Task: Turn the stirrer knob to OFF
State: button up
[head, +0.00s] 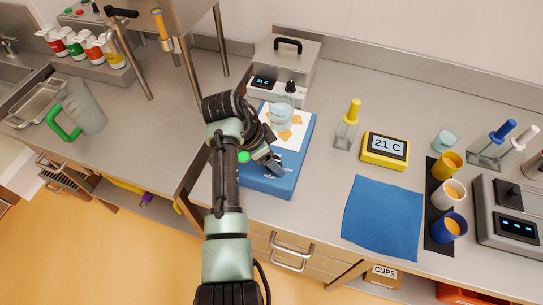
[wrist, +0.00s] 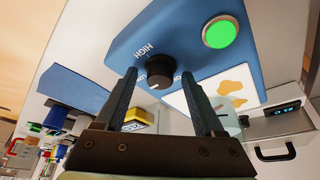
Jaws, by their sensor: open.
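The black stirrer knob (wrist: 158,72) is on the blue front of the stirrer (wrist: 185,25) in the wrist view. A pale mark shows on its lower edge. The word HIGH reads at its upper left; another label beside it is partly hidden by a finger. In the head view the stirrer (head: 308,145) stands on the bench, its knob hidden behind my gripper (head: 270,160). My gripper is open and empty, its fingertips pointing at the knob, one on each side in the wrist view. I cannot tell whether they touch it.
A green button (wrist: 220,34) glows beside the knob. A glass beaker (head: 281,112) stands on the stirrer's white top, which has orange patches. A yellow timer-like display (head: 385,150) and blue cloth (head: 383,218) lie to the right.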

grip_shut()
jog(key=shift+r+n+p, duration=0.15)
jog(key=shift+n+p, duration=0.15)
jog(key=shift+p, duration=0.05)
jog(key=n+t+p, duration=0.1)
jog(key=n+p, duration=0.1)
jog(key=shift+s+d+r+n+y, duration=0.1)
jog(key=shift+n+y, duration=0.2)
jog(key=shift+n, duration=0.1)
jog(key=n+y+p, duration=0.1)
jog(key=n, duration=0.1)
jog(key=n+t+y+p, duration=0.1)
jog(key=n+p, duration=0.1)
jog(key=n, duration=0.1)
jog(key=shift+d+p, duration=0.15)
jog(key=shift+p, duration=0.15)
jog(key=n, duration=0.2)
jog(key=n+y+p, duration=0.1)
jog(key=n, duration=0.1)
jog(key=shift+d+n+t+y, duration=0.1)
jog(key=shift+n+t+y, duration=0.2)
jog(key=shift+n, duration=0.1)
jog(key=shift+d+n+y, duration=0.1)
jog(key=shift+n+y, duration=0.8)
jog(key=shift+n, duration=1.4)
